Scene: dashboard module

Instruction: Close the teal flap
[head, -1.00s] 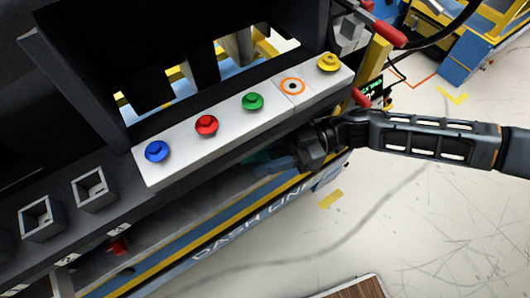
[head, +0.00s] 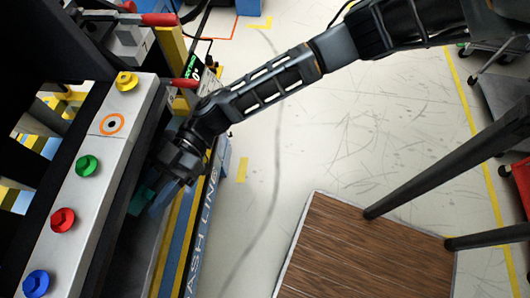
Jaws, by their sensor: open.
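The teal flap (head: 143,199) shows as a small teal patch below the white button panel, at the dark opening in the module's side. Most of it is hidden by the panel and my gripper. My gripper (head: 163,199) is at the flap, its fingers pointing down and left into the opening. Its fingers look bluish and overlap the flap's right side; I cannot tell whether they touch it. No object shows between the fingers.
The white panel (head: 98,190) carries yellow, green, red and blue buttons and an orange ring. Red-handled clamps (head: 160,19) stand at its far end. A brown wooden board (head: 365,255) lies on the floor at lower right. Open floor lies between it and the module.

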